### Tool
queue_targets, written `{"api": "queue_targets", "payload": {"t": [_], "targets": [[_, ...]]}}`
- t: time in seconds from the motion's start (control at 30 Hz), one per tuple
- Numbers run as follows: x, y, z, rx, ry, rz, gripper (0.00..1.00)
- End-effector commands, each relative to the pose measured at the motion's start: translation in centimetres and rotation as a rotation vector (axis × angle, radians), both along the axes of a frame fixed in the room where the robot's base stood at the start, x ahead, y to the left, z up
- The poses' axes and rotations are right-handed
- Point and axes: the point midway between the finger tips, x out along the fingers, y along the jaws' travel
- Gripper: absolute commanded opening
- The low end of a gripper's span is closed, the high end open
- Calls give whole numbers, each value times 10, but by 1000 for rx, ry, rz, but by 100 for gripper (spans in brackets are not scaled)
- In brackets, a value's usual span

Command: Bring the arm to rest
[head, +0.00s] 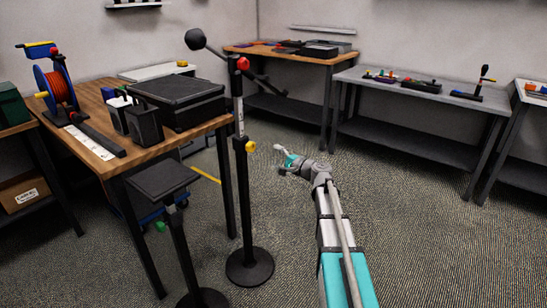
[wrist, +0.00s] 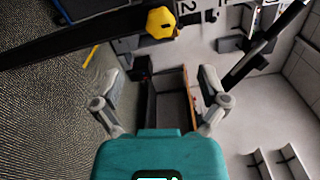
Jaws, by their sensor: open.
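My gripper (head: 283,157) is in mid-air over the open floor in the head view, to the right of the black stand with red and yellow knobs (head: 247,190). My arm reaches up to it from the bottom edge. In the wrist view the two grey fingers of my gripper (wrist: 159,78) are spread wide with nothing between them. The stand's dark pole and yellow knob (wrist: 160,22) cross the top of the wrist view, beyond the fingers.
A wooden table (head: 88,103) at left carries an orange cable reel (head: 59,88) and a black case (head: 178,100). A small black platform (head: 162,178) stands in front. A grey bench (head: 440,97) with small items is at back right. The carpet (head: 430,220) at right is clear.

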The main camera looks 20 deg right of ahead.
Motion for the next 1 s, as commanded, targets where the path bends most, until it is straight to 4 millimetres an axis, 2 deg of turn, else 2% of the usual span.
{"api": "queue_targets", "payload": {"t": [0.27,0.47,0.67,0.8,1.0], "targets": [[-1,3,-1,-8,1,5,93],[-15,25,-14,-94,22,57,93],[-48,67,-45,-289,72,173,93],[-80,95,-73,-461,122,278,93],[-129,122,-112,-704,202,429,93]]}}
